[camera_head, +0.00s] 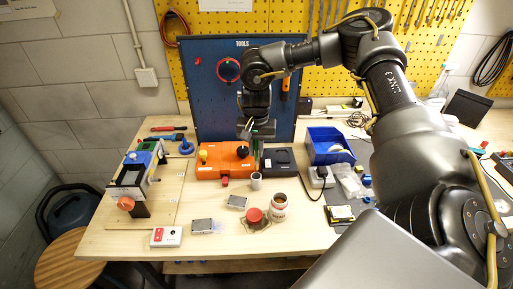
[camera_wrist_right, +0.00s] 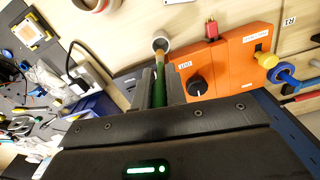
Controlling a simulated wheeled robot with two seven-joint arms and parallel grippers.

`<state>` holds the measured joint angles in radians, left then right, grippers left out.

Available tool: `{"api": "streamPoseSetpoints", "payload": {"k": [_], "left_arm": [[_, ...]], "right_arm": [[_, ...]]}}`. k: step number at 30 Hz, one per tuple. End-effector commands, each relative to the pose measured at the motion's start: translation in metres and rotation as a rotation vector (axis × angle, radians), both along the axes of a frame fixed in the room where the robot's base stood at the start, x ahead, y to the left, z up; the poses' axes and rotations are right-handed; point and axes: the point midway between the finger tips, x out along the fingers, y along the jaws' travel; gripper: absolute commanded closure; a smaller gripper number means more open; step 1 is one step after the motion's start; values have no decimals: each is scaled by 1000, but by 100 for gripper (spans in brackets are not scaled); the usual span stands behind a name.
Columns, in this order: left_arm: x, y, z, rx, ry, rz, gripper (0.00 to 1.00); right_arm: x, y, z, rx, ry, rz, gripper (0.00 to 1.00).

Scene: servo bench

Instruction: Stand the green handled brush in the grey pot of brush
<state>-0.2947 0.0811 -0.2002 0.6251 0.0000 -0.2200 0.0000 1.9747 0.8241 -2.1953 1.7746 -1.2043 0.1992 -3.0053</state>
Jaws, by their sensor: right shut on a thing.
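My right gripper (camera_head: 257,140) is shut on the green handled brush (camera_head: 258,158) and holds it roughly upright over the bench. In the right wrist view the green handle (camera_wrist_right: 160,86) runs between the two fingers (camera_wrist_right: 160,92), and its tan far end points at the grey pot. The small grey pot (camera_head: 256,182) stands on the wood in front of the orange box; it also shows in the right wrist view (camera_wrist_right: 166,43). The brush's lower end overlaps the pot's mouth; I cannot tell whether it is inside or just above. My left gripper is not in view.
The orange box (camera_head: 212,166) and a dark case (camera_head: 279,160) stand close behind the pot. A tin (camera_head: 278,205) and a red-topped part (camera_head: 253,215) are in front. A blue bin (camera_head: 328,146) stands right. Bare wood lies left of the pot.

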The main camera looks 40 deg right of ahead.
Motion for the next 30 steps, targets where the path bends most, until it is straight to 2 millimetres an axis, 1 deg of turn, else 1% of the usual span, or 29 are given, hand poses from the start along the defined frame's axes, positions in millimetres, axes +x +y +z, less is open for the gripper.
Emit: {"api": "streamPoseSetpoints", "payload": {"k": [1, 4, 18, 24, 30], "left_arm": [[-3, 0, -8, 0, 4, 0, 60], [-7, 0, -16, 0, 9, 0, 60], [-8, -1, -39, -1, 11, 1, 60], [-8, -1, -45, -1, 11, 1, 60], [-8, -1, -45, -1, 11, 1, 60]], "right_arm": [[0, 0, -9, 0, 0, 0, 100], [0, 0, -17, -1, 1, 0, 100], [0, 0, -56, 0, 0, 1, 100], [0, 0, -65, -1, 1, 1, 100], [0, 0, -66, 0, 0, 1, 100]]}}
